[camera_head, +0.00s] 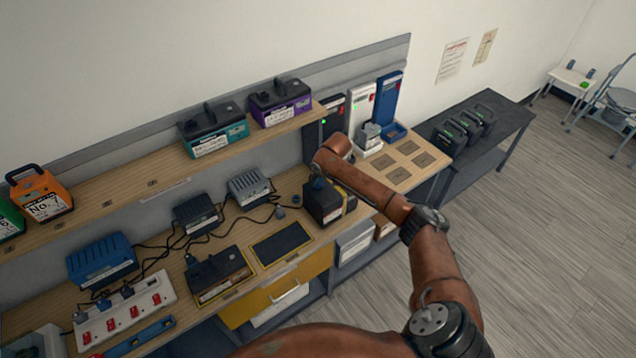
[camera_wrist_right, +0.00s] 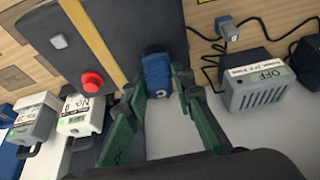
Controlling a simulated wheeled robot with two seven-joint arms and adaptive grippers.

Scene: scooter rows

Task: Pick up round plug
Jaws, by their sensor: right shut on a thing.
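My right gripper (camera_wrist_right: 160,84) is shut on a blue plug (camera_wrist_right: 157,68), which sits between its two green fingertips in the wrist view. The plug is against the dark battery box (camera_wrist_right: 120,35) with a yellow stripe; I cannot tell whether it is seated in it or apart. In the head view my right gripper (camera_head: 318,178) is over that box (camera_head: 322,208), mostly hidden by my wrist. A second, grey-blue plug (camera_wrist_right: 226,27) with a cable lies on the bench; it also shows in the head view (camera_head: 280,212). My left gripper is out of view.
Grey chargers (camera_head: 250,187) with cables stand left of the box. A power strip (camera_head: 125,312) lies at the lower left. The upper shelf holds teal (camera_head: 213,132) and purple (camera_head: 280,104) batteries. A dark mat (camera_head: 282,246) is bare.

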